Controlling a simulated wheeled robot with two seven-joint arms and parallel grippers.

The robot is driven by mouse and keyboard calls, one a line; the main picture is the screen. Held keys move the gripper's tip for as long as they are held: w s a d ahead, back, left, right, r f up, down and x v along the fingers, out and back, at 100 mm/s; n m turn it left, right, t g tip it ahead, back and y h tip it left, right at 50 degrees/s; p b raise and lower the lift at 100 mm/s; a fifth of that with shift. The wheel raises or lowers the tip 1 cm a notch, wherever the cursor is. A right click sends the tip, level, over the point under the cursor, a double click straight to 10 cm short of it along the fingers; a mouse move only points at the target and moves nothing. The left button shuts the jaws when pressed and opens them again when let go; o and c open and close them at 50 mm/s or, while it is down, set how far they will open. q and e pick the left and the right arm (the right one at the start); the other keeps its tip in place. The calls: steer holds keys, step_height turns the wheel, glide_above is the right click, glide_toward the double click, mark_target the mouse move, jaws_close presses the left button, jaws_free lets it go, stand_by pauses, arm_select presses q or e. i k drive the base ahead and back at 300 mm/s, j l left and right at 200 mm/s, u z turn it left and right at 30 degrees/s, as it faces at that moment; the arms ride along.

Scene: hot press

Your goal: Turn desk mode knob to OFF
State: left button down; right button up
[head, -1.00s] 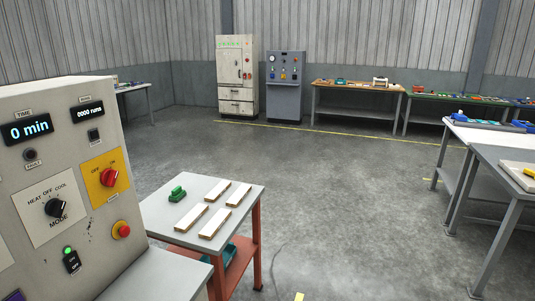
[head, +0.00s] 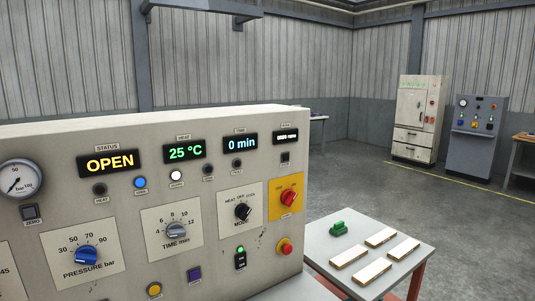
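The mode knob (head: 242,211) is a black knob on a white plate in the right part of the beige control panel (head: 130,135). The plate is lettered HEAT OFF COOL above it and MODE below. The knob's exact pointer direction is too small to tell. A red rotary switch (head: 289,197) on a yellow plate is to its right. Neither of my grippers shows in the head view.
A small table (head: 345,226) with several light bars stands at the right. Open floor lies beyond.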

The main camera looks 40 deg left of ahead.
mark_target(242, 211)
steer(key=u, duration=1.2)
